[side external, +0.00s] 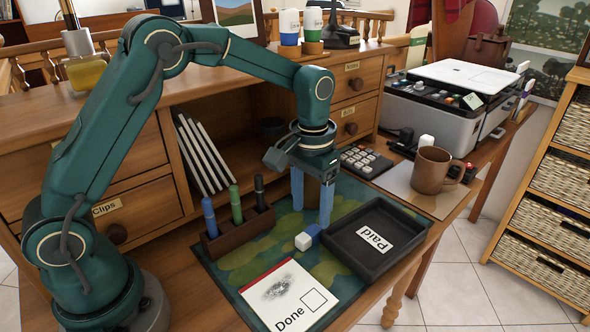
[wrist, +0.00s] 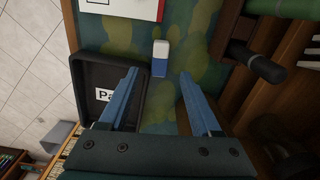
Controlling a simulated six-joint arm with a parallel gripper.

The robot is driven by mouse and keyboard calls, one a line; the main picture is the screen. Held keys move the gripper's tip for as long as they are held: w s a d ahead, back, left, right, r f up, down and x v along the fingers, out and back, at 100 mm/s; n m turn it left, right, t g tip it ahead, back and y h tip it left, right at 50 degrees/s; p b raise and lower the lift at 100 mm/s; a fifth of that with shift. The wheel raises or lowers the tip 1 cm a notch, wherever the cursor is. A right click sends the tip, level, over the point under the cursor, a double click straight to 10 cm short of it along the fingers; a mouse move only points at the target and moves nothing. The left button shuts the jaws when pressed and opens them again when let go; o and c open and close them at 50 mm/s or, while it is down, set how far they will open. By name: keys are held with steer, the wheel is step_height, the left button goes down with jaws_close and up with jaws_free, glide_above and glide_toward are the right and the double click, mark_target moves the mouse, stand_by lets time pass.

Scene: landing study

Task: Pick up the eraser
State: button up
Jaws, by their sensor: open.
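The eraser (side external: 306,238) is a small block, white at one end and blue at the other. It lies on the green patterned desk mat (side external: 240,265), just left of the black tray. In the wrist view the eraser (wrist: 160,58) lies ahead of the fingertips, between their lines, with its blue end nearer me. My gripper (side external: 312,218) has blue fingers pointing down and is above the mat beside the eraser. In the wrist view my gripper (wrist: 158,75) is open, with nothing between its fingers.
The black tray (side external: 340,246) labelled "Paid" stands close right of the eraser. A "Done" notepad (side external: 318,278) lies in front. A pen holder (side external: 238,238) with several markers stands left. A calculator (side external: 362,158) and brown mug (side external: 432,172) are behind right.

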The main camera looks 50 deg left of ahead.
mark_target(309, 233)
steer(key=shift+s+f, duration=0.15)
steer(key=shift+f, duration=2.65)
jaws_close()
